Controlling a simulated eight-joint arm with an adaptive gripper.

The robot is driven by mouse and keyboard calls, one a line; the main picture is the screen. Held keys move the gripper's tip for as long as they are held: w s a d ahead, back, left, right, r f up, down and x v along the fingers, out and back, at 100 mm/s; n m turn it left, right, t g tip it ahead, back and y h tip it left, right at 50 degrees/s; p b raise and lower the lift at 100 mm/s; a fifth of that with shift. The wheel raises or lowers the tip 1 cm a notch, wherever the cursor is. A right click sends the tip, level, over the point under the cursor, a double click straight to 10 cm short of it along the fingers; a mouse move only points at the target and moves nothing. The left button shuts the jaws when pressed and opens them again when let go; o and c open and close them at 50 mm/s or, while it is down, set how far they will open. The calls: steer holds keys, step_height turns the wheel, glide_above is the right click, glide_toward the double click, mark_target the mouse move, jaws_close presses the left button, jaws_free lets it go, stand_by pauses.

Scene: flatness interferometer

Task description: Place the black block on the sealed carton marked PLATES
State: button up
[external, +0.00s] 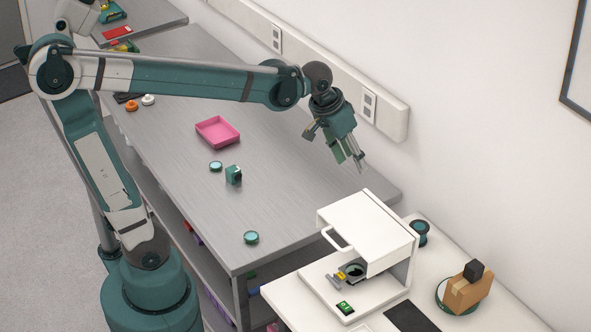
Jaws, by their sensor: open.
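A small black block (474,269) rests on top of a brown cardboard carton (465,297) at the lower right. The carton has a lighter tape strip; no marking on it can be read from here. The carton stands on or against a round, green-rimmed thing (442,295), and I cannot tell which. My gripper (352,164) is open and empty, pointing down in the air, well apart from the block and up and left of it in the picture.
A white instrument (365,225) with a raised hood and handle stands between my gripper and the carton. A dark spool-like thing (419,232) is behind it. A dark mat (411,316) lies in front. The grey bench holds a pink tray (218,132) and small round parts (251,238).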

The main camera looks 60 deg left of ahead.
steer(key=s+a+f+t, duration=0.1)
steer(key=s+a+f, duration=0.2)
steer(key=s+a, duration=0.2)
steer(key=s+a+f+t, duration=0.1)
steer(key=s+a+f, duration=0.2)
steer(key=s, duration=0.9)
steer(key=a, duration=0.3)
steer(key=shift+s+a+f+t+y, duration=0.25)
steer(key=shift+f+t+y, duration=0.15)
